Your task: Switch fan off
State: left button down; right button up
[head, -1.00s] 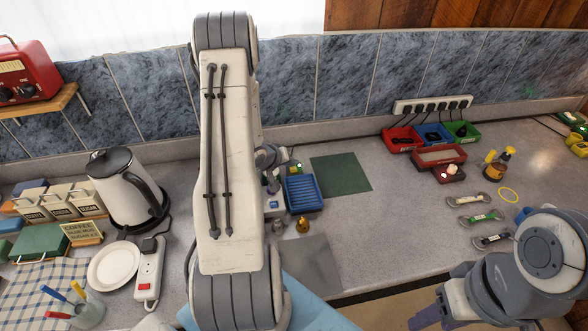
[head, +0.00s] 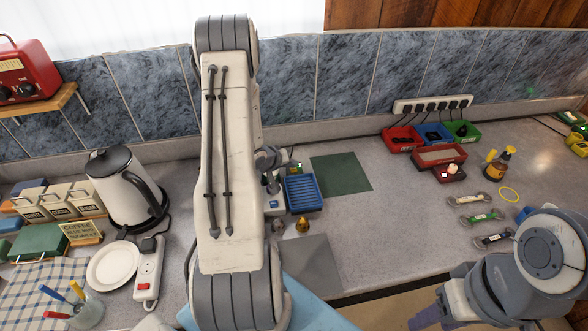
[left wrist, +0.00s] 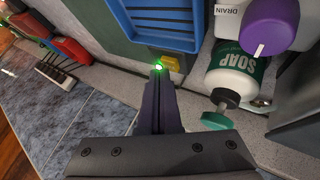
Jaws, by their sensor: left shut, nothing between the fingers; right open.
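I cannot make out a fan for certain in either view. My right gripper (head: 435,316), low at the right, is open, away from the counter items.
A purple knob (left wrist: 268,24) by a DRAIN label and a soap bottle (left wrist: 232,75) stand close right of my left fingers. A power strip with a red switch (head: 148,272), kettle (head: 122,190) and plate (head: 113,264) are left. The green mat (head: 341,173) is clear.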

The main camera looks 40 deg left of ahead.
aim_at(292, 171)
pick_arm(q)
jog(key=shift+f, duration=0.2)
dwell(0.4)
jog(key=shift+r, duration=0.1)
jog(key=shift+r+p, duration=0.6)
jog(key=shift+p, duration=0.05)
notch_tip(292, 171, up, 6)
jog(key=p, duration=0.6)
dwell(0.4)
